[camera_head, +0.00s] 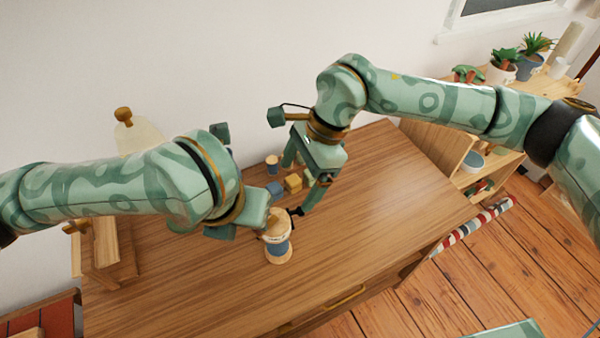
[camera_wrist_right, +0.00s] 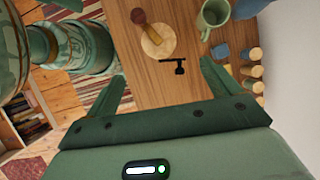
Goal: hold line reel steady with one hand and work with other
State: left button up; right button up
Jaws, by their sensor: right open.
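The line reel (camera_head: 278,247) is a pale wooden spool with a blue band, standing upright on the wooden desk. From above, the right wrist view shows its round top (camera_wrist_right: 158,41) and a black crank-like piece (camera_wrist_right: 178,67) beside it. My right gripper (camera_head: 297,190) is open and empty, above and behind the reel, pointing down at the desk. In the right wrist view its fingers are spread below the reel top, with bare desk between them. My left gripper (camera_head: 243,222) is close against the reel's left side; its fingertips are largely hidden, so contact and jaw state are unclear.
Behind the reel are a yellow block (camera_head: 293,183), a blue piece (camera_head: 275,188) and a small spool (camera_head: 272,162). A green mug (camera_wrist_right: 214,14) shows in the right wrist view. The desk's right front (camera_head: 400,215) is clear. A wooden stand (camera_head: 100,245) is at left.

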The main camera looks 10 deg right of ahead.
aim_at(274, 227)
jog(key=x, duration=1.6)
jog(key=shift+f, duration=0.15)
jog(key=c, duration=1.1)
pick_arm(q)
jog(key=shift+o, duration=1)
pick_arm(e)
jog(key=shift+c, duration=0.7)
pick_arm(q)
jog(key=s+a+f+n+g+h, duration=0.3)
jog(key=s+f+n+g+h, duration=0.75)
jog(key=f, duration=0.35)
jog(key=w+a+r+n+t+h, duration=0.3)
jog(key=w+a+n+t+h, duration=0.3)
jog(key=w+a+n+t, duration=0.65)
jog(key=w+d+n+g, duration=0.1)
jog(key=d, duration=1.3)
jog(key=shift+w+d+g, duration=0.2)
jog(key=shift+g, duration=0.2)
jog(key=shift+r, duration=0.1)
jog(key=shift+n+y, duration=0.25)
jog(key=shift+n, duration=0.05)
grip_shut()
